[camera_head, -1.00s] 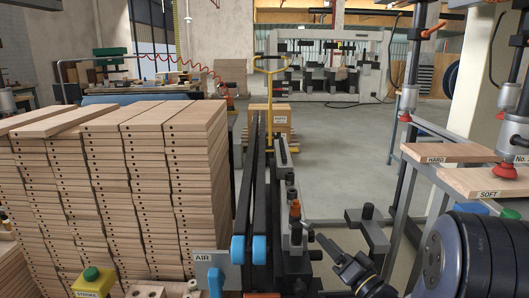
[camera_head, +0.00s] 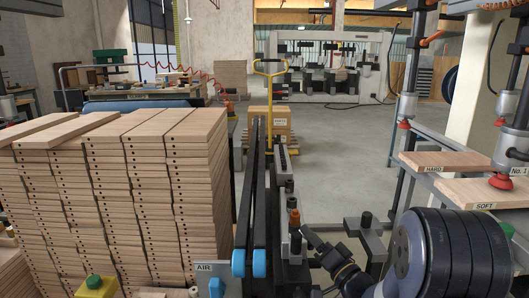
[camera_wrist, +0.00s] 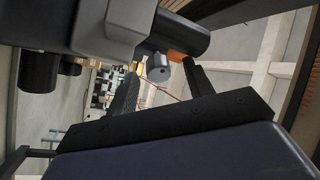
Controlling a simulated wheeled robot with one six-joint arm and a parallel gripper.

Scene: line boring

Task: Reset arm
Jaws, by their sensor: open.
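My gripper (camera_head: 309,234) is low in the middle of the head view, beside the right side of the dark conveyor-like rails (camera_head: 256,190). It is close to a black post with an orange top (camera_head: 295,218); I cannot tell if they touch. In the wrist view my gripper's two black fingers (camera_wrist: 160,84) stand apart with nothing held between them. A dark grey cylinder with an orange part (camera_wrist: 178,38) shows just beyond the fingertips. Part of my arm crosses the lower right of the head view.
A tall stack of drilled wooden boards (camera_head: 120,200) fills the left. Boards marked HARD (camera_head: 445,160) and SOFT (camera_head: 486,195) lie at right under red-tipped presses. A yellow-handled cart with a carton (camera_head: 270,122) stands behind the rails. Open floor (camera_head: 345,150) lies right of it.

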